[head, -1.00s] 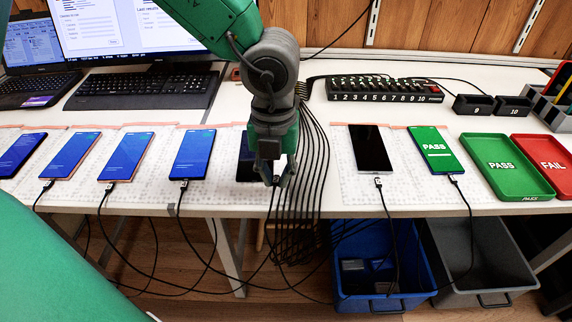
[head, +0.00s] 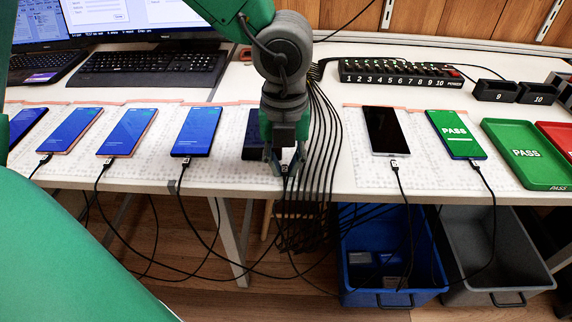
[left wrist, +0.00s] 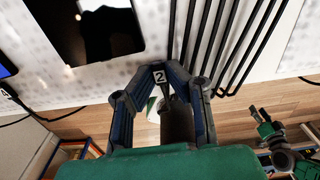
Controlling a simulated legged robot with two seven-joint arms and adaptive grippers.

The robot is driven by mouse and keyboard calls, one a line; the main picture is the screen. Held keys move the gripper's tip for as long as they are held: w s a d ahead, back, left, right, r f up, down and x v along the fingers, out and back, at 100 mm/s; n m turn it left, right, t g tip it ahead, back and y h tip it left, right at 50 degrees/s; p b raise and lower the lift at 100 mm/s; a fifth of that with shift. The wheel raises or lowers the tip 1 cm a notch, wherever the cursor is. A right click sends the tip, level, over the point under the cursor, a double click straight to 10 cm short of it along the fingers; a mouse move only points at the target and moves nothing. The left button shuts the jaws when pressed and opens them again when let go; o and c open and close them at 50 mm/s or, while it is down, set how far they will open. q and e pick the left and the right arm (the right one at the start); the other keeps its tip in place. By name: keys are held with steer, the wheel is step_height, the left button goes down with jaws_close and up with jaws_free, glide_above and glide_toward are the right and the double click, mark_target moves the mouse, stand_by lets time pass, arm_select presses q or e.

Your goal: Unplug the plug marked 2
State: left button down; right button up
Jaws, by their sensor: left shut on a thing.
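My left gripper (head: 282,166) is at the front edge of the table, just right of the near end of a dark-screened phone (head: 251,134). It is shut on the plug marked 2 (left wrist: 160,76), whose white tag shows between the fingertips in the left wrist view. In that view the dark phone (left wrist: 100,28) lies up and left of the fingertips, and a gap shows between its near edge and the plug. The plug's tip is hidden by the fingers.
A numbered power strip (head: 402,73) stands at the back, with several black cables hanging past my gripper. Blue-screened phones lie left. A black phone (head: 386,130) and a green PASS phone (head: 455,134) lie right, beside the PASS tray (head: 528,154). Blue (head: 392,298) and grey bins stand below.

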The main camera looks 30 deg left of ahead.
arm_select(q)
steer(key=shift+d+f, duration=0.15)
steer(key=c, duration=1.5)
jaws_free()
step_height(320, 180, up, 6)
steer(key=p, duration=0.6)
steer(key=shift+p, duration=0.35)
